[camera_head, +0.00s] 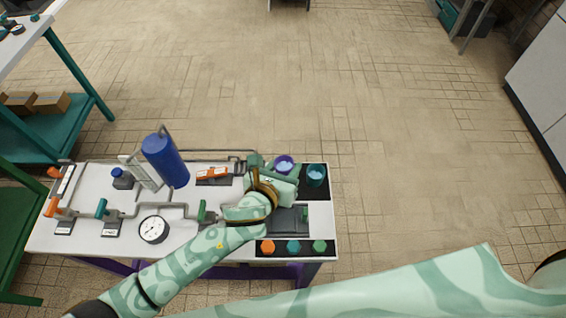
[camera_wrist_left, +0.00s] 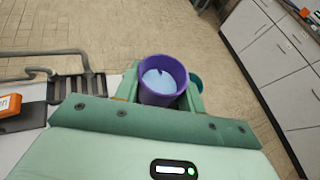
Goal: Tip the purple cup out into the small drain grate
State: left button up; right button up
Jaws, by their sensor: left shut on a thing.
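My left gripper (camera_head: 279,168) is shut on the purple cup (camera_head: 284,161) near the back right of the white bench. In the left wrist view the purple cup (camera_wrist_left: 162,82) sits between the fingers, with its mouth open toward the camera and light blue contents inside. It looks roughly upright. The small drain grate (camera_wrist_left: 78,88), dark and slatted, lies left of the cup under a grey pipe end. My right gripper is out of view.
A teal cup (camera_head: 316,174) stands on a black mat right of my gripper. An orange tool-like item (camera_head: 212,173), a tall blue cylinder (camera_head: 165,160), a gauge (camera_head: 154,229) and pipework with valves fill the left. Coloured knobs (camera_head: 293,247) line the front right.

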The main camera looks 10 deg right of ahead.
pick_arm(q)
jog(key=shift+w+a+n+g+h+b, duration=0.2)
jog(key=shift+a+n+g+h+b, duration=0.1)
jog(key=shift+n, duration=0.25)
jog(key=shift+w+a+n+g+h+b, duration=0.2)
jog(key=shift+n+g+h, duration=0.1)
jog(key=shift+n, duration=0.25)
jog(key=shift+w+a+r+n+h+b, duration=0.1)
jog(key=shift+w+a+n+h+b, duration=0.35)
jog(key=shift+n, duration=0.15)
jog(key=shift+w+a+g, duration=0.15)
jog(key=shift+g, duration=0.15)
jog(key=a+n+b, duration=0.1)
jog(key=w+n+h+b, duration=0.1)
jog(key=shift+w+a+g+b, duration=0.2)
jog(key=shift+a+g+b, duration=0.15)
jog(key=shift+g+b, duration=0.05)
jog(key=shift+n+h+b, duration=0.4)
jog(key=shift+n+h, duration=0.15)
jog(key=shift+n, duration=0.15)
jog(key=shift+n+b, duration=0.3)
jog(key=shift+n, duration=0.1)
jog(key=shift+g+h, duration=0.3)
